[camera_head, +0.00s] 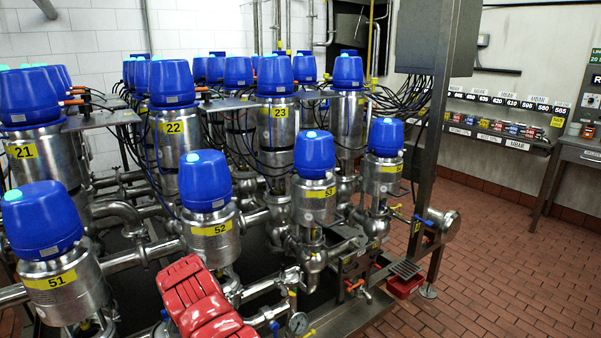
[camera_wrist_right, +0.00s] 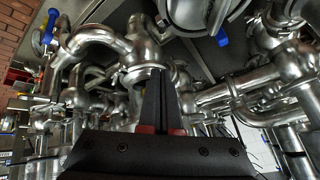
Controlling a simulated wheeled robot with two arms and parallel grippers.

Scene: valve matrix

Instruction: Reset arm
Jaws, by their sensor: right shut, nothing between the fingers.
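My right gripper (camera_wrist_right: 158,80) shows in the right wrist view, its two dark fingers together with nothing between them. The fingertips appear in front of steel pipes; I cannot tell whether they touch. In the head view a red link of my own arm shows at the bottom, in front of the valve matrix. The matrix has steel valves with blue caps, among them valve 51 (camera_head: 64,285), valve 52 (camera_head: 211,233) and valve 53 (camera_head: 314,190) in the front row. Valve 22 (camera_head: 172,133) and valve 23 (camera_head: 279,117) stand behind. My left gripper is not in view.
Steel pipes (camera_head: 145,254) run low between the valves, close around my right gripper. A steel post (camera_head: 434,140) stands right of the matrix. The brick-tiled floor (camera_head: 500,270) is clear at the right.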

